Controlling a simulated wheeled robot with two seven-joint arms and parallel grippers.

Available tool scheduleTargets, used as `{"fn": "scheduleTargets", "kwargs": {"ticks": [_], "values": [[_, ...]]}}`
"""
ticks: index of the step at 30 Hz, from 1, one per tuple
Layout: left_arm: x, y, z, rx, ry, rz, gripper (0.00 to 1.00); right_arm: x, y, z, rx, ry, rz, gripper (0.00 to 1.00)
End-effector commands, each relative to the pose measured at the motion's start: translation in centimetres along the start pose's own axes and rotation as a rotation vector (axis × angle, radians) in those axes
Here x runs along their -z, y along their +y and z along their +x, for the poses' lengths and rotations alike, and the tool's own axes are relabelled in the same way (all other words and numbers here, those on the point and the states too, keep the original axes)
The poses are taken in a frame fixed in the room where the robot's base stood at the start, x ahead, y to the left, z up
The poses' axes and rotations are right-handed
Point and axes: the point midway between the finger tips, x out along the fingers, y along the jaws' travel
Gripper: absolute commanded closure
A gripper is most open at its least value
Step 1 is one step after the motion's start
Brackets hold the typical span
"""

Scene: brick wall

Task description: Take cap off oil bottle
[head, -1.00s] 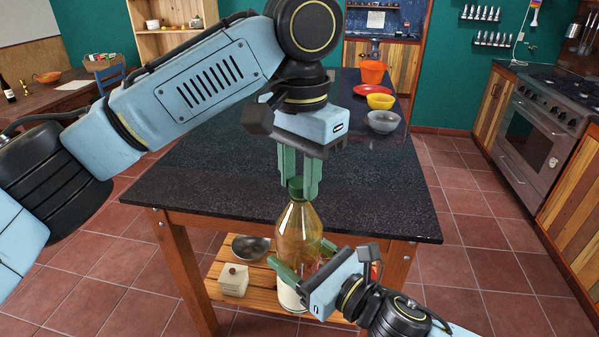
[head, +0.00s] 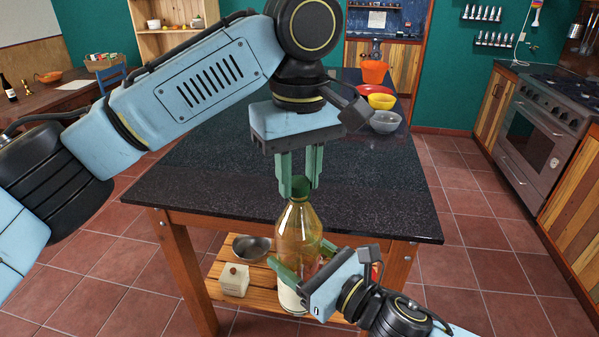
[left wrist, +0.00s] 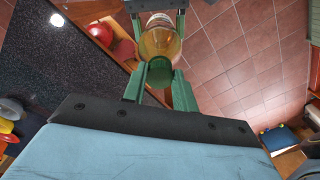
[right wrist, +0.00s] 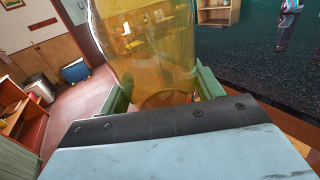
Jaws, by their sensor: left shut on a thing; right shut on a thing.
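The oil bottle (head: 298,235) is a clear amber bottle with a pale lower part and a green cap (head: 301,187). It stands upright in front of the table's near edge, held in the air. My left gripper (head: 300,192) points down from above, shut on the cap, one finger on each side. In the left wrist view the cap (left wrist: 158,94) sits between the fingers, with the bottle (left wrist: 158,45) beyond. My right gripper (head: 297,276) is shut around the bottle's lower body from the right. In the right wrist view the bottle (right wrist: 145,45) fills the space between its fingers.
The dark table (head: 215,185) has a clear near top. At its far end stand an orange pot (head: 374,72), a yellow bowl (head: 381,101), a grey bowl (head: 384,121) and a red plate. The lower shelf holds a metal bowl (head: 251,248) and a white canister (head: 234,280).

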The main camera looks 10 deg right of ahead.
Motion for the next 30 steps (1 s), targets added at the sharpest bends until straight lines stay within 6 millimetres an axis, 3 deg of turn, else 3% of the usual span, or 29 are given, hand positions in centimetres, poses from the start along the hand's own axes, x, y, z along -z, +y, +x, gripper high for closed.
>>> {"fn": "scheduleTargets", "kwargs": {"ticks": [14, 30], "values": [[0.2, -0.1, -0.1, 0.003, 0.003, -0.002, 0.99, -0.1, -0.2, 0.0, 0.004, -0.001, 0.003, 0.98], [0.1, -0.1, -1.9, 0.002, 0.002, 0.0, 0.99, 0.0, -0.2, 0.0, 0.006, 0.001, 0.004, 0.98]]}}
